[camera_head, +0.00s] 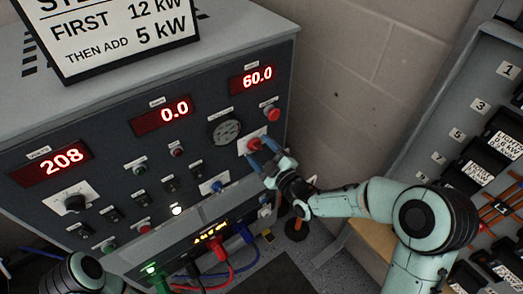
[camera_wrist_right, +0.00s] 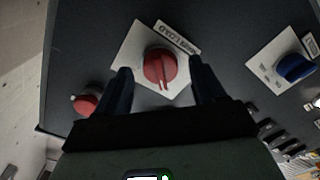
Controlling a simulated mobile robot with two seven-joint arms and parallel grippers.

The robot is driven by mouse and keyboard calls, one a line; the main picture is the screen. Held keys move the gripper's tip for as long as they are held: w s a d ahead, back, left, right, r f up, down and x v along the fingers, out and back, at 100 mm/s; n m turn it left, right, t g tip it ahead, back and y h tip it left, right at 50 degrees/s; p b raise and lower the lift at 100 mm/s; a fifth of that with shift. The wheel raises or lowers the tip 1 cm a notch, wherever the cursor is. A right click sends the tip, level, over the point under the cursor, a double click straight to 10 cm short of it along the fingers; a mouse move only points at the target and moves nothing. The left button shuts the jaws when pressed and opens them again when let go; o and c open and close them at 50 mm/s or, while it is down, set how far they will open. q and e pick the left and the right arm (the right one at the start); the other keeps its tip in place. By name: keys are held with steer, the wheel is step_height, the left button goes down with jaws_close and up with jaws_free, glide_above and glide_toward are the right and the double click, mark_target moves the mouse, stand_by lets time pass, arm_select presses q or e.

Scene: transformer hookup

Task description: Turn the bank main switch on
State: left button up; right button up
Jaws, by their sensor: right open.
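A red rotary knob on a white plate sits at the right end of the dark control panel; it shows in the head view (camera_head: 254,144) and the right wrist view (camera_wrist_right: 160,69). My left gripper is outside the views; part of that arm shows at bottom left.
A red push button (camera_head: 271,114) and a round gauge (camera_head: 225,130) are above the knob; a blue rotary knob (camera_head: 214,187) is lower left. Displays read 208, 0.0 and 60.0. Coloured cables (camera_head: 222,252) hang below. A grey rack (camera_head: 466,110) stands at right.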

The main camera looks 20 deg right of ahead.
steer(key=shift+c, duration=0.3)
steer(key=c, duration=1)
